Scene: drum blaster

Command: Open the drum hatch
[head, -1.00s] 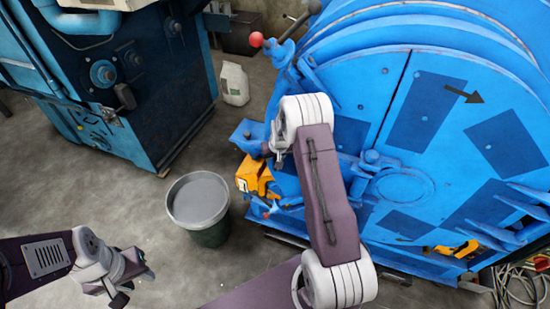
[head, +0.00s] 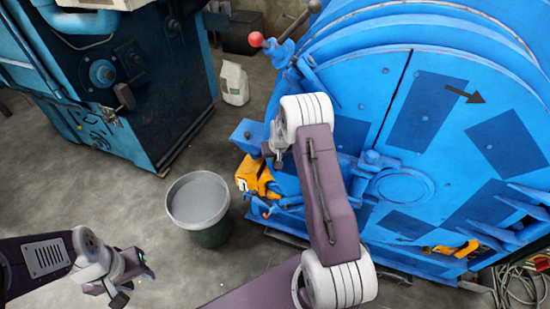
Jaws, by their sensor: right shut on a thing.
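The large round blue drum hatch (head: 430,170) fills the right side of the head view, with its face closed against the drum. Blue latch and hinge parts with a yellow block (head: 258,176) sit along its left edge. My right gripper (head: 272,152) is at this left edge, shut on a part of the hatch's latch. My own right arm hides the latch area and some of the hatch face. My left gripper (head: 136,282) is low at the left, over the floor and away from the drum. Its fingers are too small and dark to judge.
A grey bucket (head: 198,203) stands on the floor between my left gripper and the drum. A dark blue machine (head: 130,85) stands at the upper left. A white jug (head: 234,83) stands behind the bucket. A red-knobbed lever (head: 257,40) sticks out at the drum's upper left.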

